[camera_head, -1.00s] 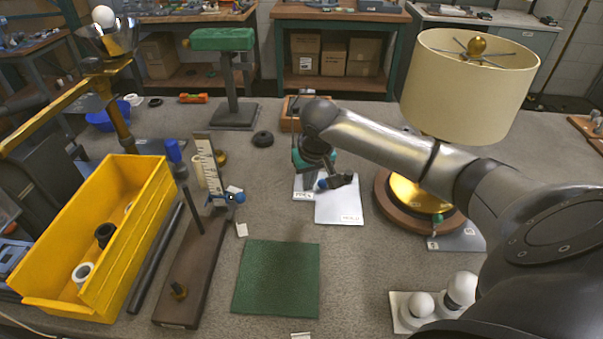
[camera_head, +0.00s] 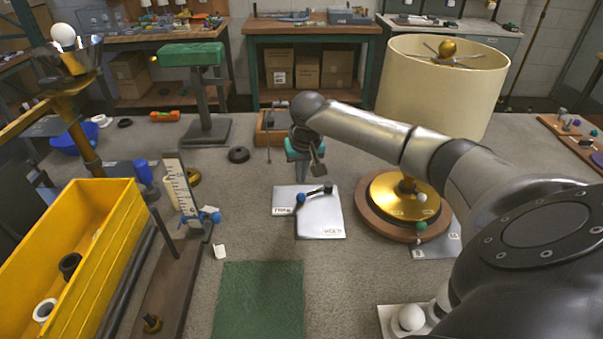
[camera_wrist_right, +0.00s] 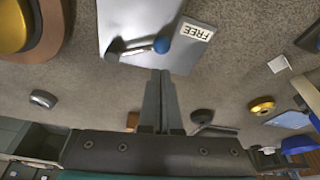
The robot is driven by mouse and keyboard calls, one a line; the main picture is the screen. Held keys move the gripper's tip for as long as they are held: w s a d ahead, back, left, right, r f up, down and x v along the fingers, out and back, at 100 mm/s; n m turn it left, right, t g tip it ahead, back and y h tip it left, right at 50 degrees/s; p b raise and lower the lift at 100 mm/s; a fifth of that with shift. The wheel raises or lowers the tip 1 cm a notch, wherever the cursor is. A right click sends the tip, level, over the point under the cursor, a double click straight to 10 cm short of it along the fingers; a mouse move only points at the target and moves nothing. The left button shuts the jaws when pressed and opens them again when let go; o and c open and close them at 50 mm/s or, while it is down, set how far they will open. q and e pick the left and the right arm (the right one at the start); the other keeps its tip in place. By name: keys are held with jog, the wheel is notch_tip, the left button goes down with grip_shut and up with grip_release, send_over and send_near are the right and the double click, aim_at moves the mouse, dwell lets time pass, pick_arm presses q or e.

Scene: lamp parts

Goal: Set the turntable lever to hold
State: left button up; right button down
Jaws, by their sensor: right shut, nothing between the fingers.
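In the right wrist view the blue knob (camera_wrist_right: 161,45) sits next to FREE. My right gripper (camera_head: 319,172) is just behind the lever, shut and empty; its fingertips (camera_wrist_right: 160,73) are apart from the knob. The brass-topped wooden turntable (camera_head: 370,213) stands to the right under the cream lampshade. My left gripper is not in view.
A yellow bin (camera_head: 118,225), an upright scale (camera_head: 180,188) and a dark wooden rail are on the left. A green mat (camera_head: 260,300) lies in front. White bulbs (camera_head: 411,317) stand at front right, and a small wooden tray (camera_head: 268,138) is behind my gripper.

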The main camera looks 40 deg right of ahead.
aim_at(315, 192)
jog(key=b+x, duration=0.1)
jog(key=x, duration=0.5)
jog(key=shift+w+f+b, duration=0.1)
jog(key=shift+f+b, duration=0.1)
jog(key=shift+b, duration=0.2)
